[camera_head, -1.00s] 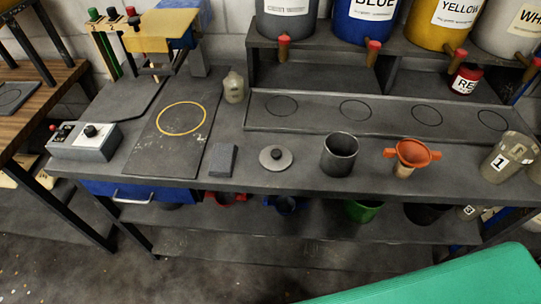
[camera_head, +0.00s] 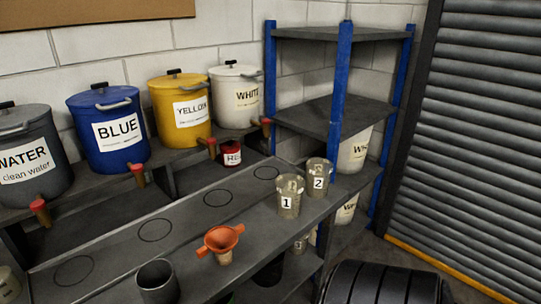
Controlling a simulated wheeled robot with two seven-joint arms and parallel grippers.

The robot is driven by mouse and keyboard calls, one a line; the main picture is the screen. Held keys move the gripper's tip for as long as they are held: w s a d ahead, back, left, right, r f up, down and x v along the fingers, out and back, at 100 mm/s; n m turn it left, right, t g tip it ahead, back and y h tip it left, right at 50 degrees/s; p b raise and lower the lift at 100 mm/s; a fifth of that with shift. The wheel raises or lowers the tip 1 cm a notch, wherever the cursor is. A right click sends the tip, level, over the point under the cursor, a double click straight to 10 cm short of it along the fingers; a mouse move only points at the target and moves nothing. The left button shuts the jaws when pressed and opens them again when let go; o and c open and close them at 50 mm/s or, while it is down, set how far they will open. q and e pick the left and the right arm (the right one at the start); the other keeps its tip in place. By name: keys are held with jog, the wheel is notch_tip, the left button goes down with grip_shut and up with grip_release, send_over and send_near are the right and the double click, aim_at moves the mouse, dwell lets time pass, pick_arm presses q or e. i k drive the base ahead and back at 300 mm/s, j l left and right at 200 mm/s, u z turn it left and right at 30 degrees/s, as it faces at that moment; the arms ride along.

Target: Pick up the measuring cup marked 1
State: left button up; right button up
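The measuring cup marked 1 (camera_head: 290,197) stands upright on the workbench, near its right end. It is a cloudy, see-through cup with a white label. A similar cup marked 2 (camera_head: 318,178) stands just behind it to the right. Neither of my grippers shows in the head view, and nothing is touching cup 1.
An orange funnel (camera_head: 221,243) and a dark grey cup (camera_head: 157,281) stand left of cup 1 on the bench (camera_head: 190,238). Tap buckets, including the blue one (camera_head: 108,130), line the back. A blue-post shelf (camera_head: 341,75) stands behind right. A black ribbed object (camera_head: 385,284) is at the lower right.

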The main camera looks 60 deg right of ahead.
aim_at(289, 188)
jog(key=l+z, duration=0.2)
jog(key=z, duration=1.8)
jog(key=i+u, duration=0.1)
jog(key=u, duration=0.55)
jog(key=i+l+u, duration=0.3)
jog(key=l, duration=0.35)
jog(key=l+u, duration=0.3)
jog(key=l, duration=0.3)
jog(key=l+u, duration=0.3)
jog(key=l, duration=0.4)
